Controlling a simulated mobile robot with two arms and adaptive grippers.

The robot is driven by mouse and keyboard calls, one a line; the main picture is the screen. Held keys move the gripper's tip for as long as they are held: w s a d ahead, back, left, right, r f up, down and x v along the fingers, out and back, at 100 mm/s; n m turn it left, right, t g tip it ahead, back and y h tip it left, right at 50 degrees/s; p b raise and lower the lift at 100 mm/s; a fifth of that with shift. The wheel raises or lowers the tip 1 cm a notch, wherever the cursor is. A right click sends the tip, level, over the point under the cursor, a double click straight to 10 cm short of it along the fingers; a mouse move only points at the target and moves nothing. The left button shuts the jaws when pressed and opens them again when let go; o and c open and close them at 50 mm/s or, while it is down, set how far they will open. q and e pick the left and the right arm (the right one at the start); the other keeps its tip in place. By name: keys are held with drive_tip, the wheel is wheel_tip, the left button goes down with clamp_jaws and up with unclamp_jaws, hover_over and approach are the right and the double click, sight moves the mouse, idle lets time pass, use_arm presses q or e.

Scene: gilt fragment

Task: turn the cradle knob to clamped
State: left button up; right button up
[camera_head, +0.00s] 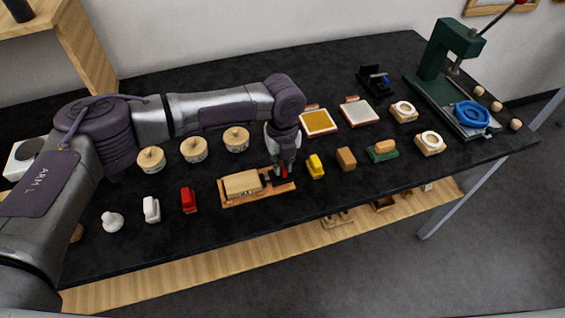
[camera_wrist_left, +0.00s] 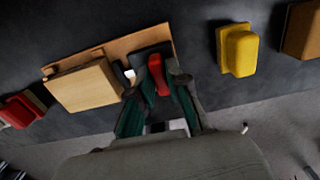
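The cradle is a wooden board (camera_head: 229,203) near the front of the black table, with a pale wooden block (camera_head: 243,184) on it. It also shows in the wrist view (camera_wrist_left: 121,48). At the board's right end is a black part with a long red knob (camera_head: 284,169), seen in the wrist view as a red bar (camera_wrist_left: 156,74) lying roughly across the board. My left gripper (camera_head: 281,165) is down at the knob, one finger on each side in the wrist view (camera_wrist_left: 158,94). Whether the fingers touch it is unclear. My right gripper is not in view.
A yellow block (camera_head: 315,166) and a brown block (camera_head: 346,158) stand right of the cradle. A red item (camera_head: 188,200) and a white item (camera_head: 151,209) stand to its left. Several round wooden pieces (camera_head: 195,150) are behind. A green press (camera_head: 441,70) stands far right.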

use_arm(q)
clamp_jaws()
